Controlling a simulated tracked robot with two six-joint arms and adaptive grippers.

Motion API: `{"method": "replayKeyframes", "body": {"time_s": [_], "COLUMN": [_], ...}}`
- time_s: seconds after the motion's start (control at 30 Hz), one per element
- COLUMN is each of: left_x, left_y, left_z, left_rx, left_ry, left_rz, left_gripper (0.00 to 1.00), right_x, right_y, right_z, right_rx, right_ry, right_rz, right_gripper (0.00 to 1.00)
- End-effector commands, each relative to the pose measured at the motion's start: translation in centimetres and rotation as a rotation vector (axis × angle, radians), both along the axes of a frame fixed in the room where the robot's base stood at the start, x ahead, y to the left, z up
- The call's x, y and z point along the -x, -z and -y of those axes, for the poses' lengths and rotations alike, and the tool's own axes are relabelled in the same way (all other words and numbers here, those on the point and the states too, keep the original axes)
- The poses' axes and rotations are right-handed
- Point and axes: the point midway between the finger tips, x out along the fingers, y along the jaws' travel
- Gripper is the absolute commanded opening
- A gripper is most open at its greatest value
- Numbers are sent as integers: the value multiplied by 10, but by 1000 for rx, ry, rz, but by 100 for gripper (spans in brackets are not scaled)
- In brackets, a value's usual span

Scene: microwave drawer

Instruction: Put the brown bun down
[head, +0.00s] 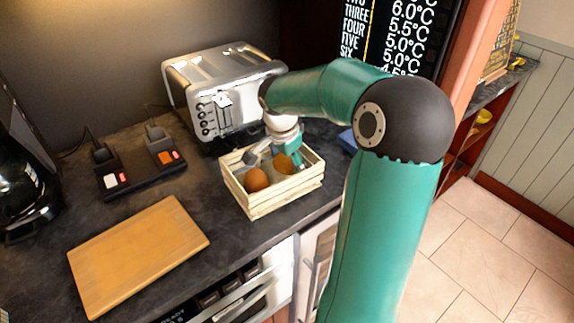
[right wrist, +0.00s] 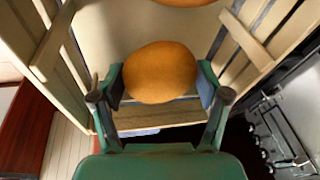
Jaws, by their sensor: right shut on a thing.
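The brown bun (head: 284,164) is between the fingers of my right gripper (head: 275,159), inside the right part of a pale wooden crate (head: 268,207). In the right wrist view the bun (right wrist: 160,72) sits between both finger pads, which touch its sides. The crate's slatted walls surround it there. Whether the bun touches the crate floor I cannot tell. A second brown bun (head: 255,180) lies in the left part of the crate, and its edge shows at the top of the right wrist view (right wrist: 185,2). My left gripper is not in view.
A silver toaster (head: 218,92) stands behind the crate. A black device with orange and white switches (head: 140,172) and a wooden board (head: 138,255) lie to the left. A dark glossy appliance (head: 22,180) is at the far left. Dark counter (head: 215,215) is free between board and crate.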

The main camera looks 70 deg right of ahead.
Motion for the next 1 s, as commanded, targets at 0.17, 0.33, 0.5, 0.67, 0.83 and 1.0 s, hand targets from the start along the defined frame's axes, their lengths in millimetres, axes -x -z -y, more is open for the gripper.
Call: {"method": "replayKeyframes", "body": {"time_s": [0.17, 0.33, 0.5, 0.67, 0.83, 1.0], "left_x": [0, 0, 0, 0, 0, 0], "left_y": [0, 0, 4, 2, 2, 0], "left_z": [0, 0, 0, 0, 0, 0], "left_rx": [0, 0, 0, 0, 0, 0], "left_ry": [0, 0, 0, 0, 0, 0], "left_rz": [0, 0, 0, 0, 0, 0], "left_gripper": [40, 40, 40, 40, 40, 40], "right_x": [0, 0, 0, 0, 0, 0], "right_y": [17, 17, 20, 18, 18, 14], "right_z": [0, 0, 0, 0, 0, -1], "right_rx": [0, 1, 0, 0, 0, 1], "right_ry": [-1, 0, 0, -1, 0, 0], "right_rz": [0, 2, 1, 1, 1, 2], "right_gripper": [40, 40, 40, 85, 85, 85]}}
